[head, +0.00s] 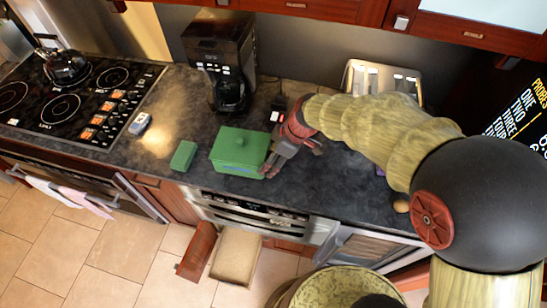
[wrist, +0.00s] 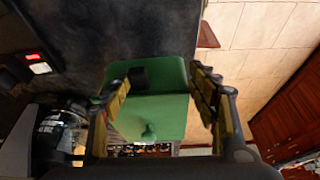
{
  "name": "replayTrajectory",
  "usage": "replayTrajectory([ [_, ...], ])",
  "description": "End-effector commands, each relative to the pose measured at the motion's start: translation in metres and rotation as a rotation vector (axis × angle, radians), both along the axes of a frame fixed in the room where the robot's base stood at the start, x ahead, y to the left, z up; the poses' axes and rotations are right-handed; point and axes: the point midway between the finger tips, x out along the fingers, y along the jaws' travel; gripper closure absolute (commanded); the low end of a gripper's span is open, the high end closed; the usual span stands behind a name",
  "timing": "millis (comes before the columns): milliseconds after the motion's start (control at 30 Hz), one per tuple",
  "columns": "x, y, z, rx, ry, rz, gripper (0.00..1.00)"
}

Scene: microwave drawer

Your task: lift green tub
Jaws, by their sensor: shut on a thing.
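The green tub (head: 238,148) is a lidded box on the dark counter, in front of the coffee maker. It also fills the middle of the wrist view (wrist: 172,107), where a small knob on its lid and a dark handle on one end show. My gripper (head: 287,161) is at the tub's right end. In the wrist view its two fingers (wrist: 160,80) stand well apart, one on each side of the tub, and are shut on it. Whether the tub's bottom is clear of the counter I cannot tell.
A small green block (head: 183,156) lies left of the tub. The coffee maker (head: 222,60) stands behind, and a toaster (head: 382,78) stands at the back right. The cooktop (head: 75,100) is at left. An open drawer (head: 237,255) juts out below the counter.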

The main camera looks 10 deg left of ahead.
Motion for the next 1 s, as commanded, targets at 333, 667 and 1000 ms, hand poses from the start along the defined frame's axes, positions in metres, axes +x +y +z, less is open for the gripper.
replayTrajectory([
  [333,-0.065,0.017,0.043,0.001,-0.005,0.004,1.00],
  [667,-0.097,0.025,0.058,0.001,-0.004,0.001,1.00],
  [1000,-0.101,0.026,0.078,0.002,-0.002,-0.001,1.00],
])
